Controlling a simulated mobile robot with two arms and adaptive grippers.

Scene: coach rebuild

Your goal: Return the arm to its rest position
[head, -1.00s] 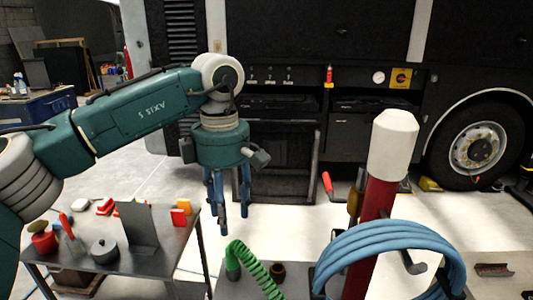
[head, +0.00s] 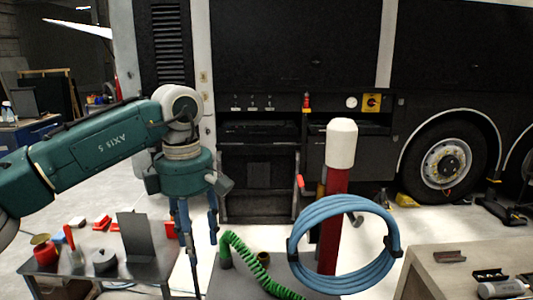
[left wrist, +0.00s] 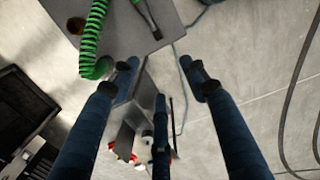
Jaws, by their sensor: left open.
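My left arm comes in from the left in the head view. Its gripper (head: 197,240) hangs pointing down, with its blue fingers spread and nothing between them. It is in the air between the small metal table (head: 150,272) on the left and the stand with the green coiled hose (head: 245,262). In the left wrist view the open fingers (left wrist: 160,88) point away over the pale floor, with the green hose (left wrist: 91,38) beyond the left finger. My right gripper is not in view.
A red post with a white cap (head: 341,145) and a blue hose coil (head: 345,290) stand right of the gripper. A workbench (head: 425,270) is at the lower right. The dark coach (head: 270,60) fills the back. The metal table holds a pot (head: 104,260) and an upright plate (head: 134,236).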

